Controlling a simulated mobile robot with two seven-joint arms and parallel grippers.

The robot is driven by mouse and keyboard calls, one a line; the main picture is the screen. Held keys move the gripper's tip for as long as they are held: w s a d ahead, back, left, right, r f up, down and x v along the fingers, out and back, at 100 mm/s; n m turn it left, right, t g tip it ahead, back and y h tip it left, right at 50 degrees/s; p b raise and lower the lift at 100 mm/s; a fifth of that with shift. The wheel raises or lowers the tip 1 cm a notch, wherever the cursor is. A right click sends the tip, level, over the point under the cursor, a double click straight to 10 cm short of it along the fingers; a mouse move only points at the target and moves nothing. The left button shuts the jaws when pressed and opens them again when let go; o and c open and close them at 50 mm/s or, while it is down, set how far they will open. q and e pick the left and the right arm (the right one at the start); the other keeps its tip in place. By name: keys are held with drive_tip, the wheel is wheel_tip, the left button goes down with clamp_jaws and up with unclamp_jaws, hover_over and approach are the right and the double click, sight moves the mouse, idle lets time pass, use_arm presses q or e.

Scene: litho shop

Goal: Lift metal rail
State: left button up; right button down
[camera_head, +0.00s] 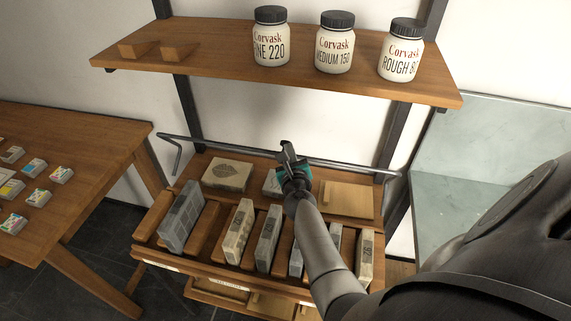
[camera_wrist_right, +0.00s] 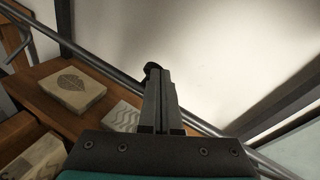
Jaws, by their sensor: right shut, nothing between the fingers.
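The metal rail (camera_head: 237,150) is a thin grey bar running across the back of the wooden rack, with bent ends at left and right. It also shows in the right wrist view (camera_wrist_right: 96,65), running diagonally behind my gripper. My right gripper (camera_head: 287,150) is at the middle of the rail. In the right wrist view its fingers (camera_wrist_right: 158,75) are together with nothing between them. The fingers overlap the rail in the picture; I cannot tell whether they touch it. My left gripper is not in view.
Several litho stones stand in the rack's slots, including a grey one (camera_head: 181,216). A leaf-pattern stone (camera_head: 227,175) lies flat behind them. A shelf (camera_head: 215,58) with three jars, including one marked MEDIUM 150 (camera_head: 334,45), hangs above. A table (camera_head: 100,150) stands at left.

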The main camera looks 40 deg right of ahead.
drive_tip(key=w+d, duration=0.1)
drive_tip(key=w+d+b, duration=0.1)
drive_tip(key=d, duration=0.1)
drive_tip(key=shift+w+d+r, duration=0.15)
drive_tip(key=shift+w+r, duration=0.05)
